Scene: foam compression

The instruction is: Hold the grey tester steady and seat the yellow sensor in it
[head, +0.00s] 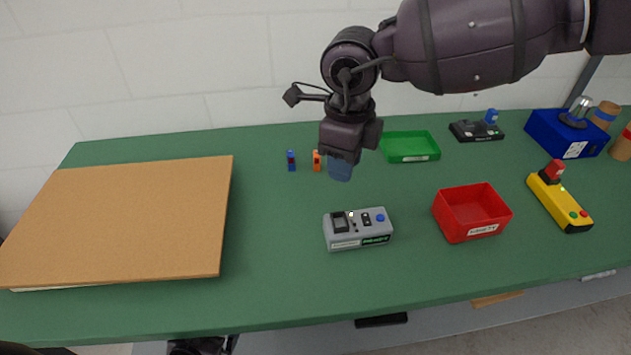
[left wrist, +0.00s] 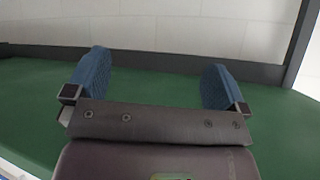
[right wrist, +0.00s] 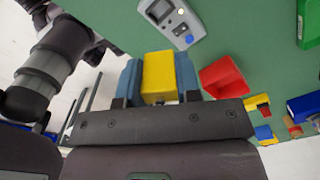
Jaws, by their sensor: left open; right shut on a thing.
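The grey tester (head: 358,240) stands on the green table in the middle of the head view, with a black socket, a blue button and a green label. It also shows at the top of the right wrist view (right wrist: 158,14).
A red bin (head: 472,234) stands right of the tester, with a yellow device (head: 560,203) beyond it. A green tray (head: 409,158) and small blue (head: 291,160) and orange (head: 317,161) pieces lie behind. A brown board (head: 120,220) covers the left side. Table around the tester is clear.

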